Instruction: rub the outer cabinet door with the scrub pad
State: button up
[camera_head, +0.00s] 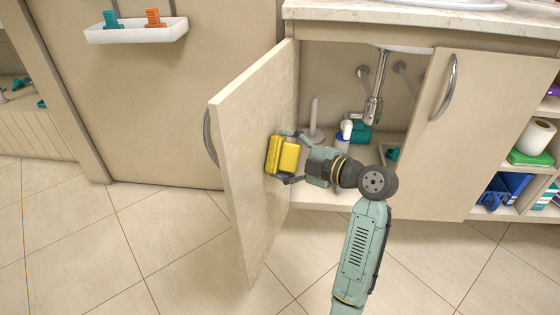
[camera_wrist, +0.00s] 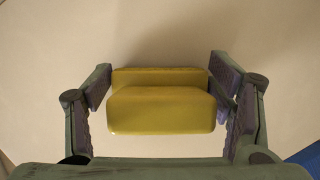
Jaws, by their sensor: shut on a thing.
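The open cabinet door (camera_head: 245,185) is a beige panel swung out to the left of the cabinet, with a curved metal handle on its far side. The yellow scrub pad (camera_head: 283,156) is in my gripper (camera_head: 288,157), up against the door's inner face at mid height. In the wrist view the pad (camera_wrist: 160,108) sits between the two fingers of my gripper (camera_wrist: 168,95), with the pale door surface (camera_wrist: 160,30) right behind it. Whether the pad presses on the door or sits just off it I cannot tell. The door's other face is mostly hidden.
Inside the cabinet are a metal drain pipe (camera_head: 374,100), a white-and-blue bottle (camera_head: 343,135) and an upright paper-roll stand (camera_head: 315,120). The right cabinet door (camera_head: 470,135) is closed. A white wall shelf (camera_head: 136,31) is at upper left. The tiled floor (camera_head: 150,240) left of the door is clear.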

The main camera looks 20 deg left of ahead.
aim_at(278, 160)
jog(key=shift+s+a+r, duration=0.2)
jog(key=shift+s+r, duration=0.05)
jog(key=shift+r, duration=0.5)
jog(key=shift+w+f, duration=0.1)
jog(key=shift+f, duration=0.1)
jog(key=shift+s+d+r+b, duration=0.15)
jog(key=shift+s+b, duration=0.1)
jog(key=shift+s, duration=0.4)
jog(key=shift+s+d+f+b, duration=0.15)
jog(key=shift+s+b, duration=0.15)
jog(key=shift+s, duration=0.35)
jog(key=shift+s+d+r+b, duration=0.15)
jog(key=shift+s+b, duration=0.1)
jog(key=shift+s, duration=0.4)
jog(key=shift+s+b, duration=0.8)
jog(key=shift+s, duration=1.25)
jog(key=shift+d+f, duration=0.1)
jog(key=shift+f, duration=0.1)
jog(key=d+b, duration=0.1)
jog(key=d, duration=0.5)
jog(key=shift+w, duration=0.2)
jog(key=d, duration=0.3)
jog(key=shift+w+b, duration=0.15)
jog(key=shift+b, duration=0.2)
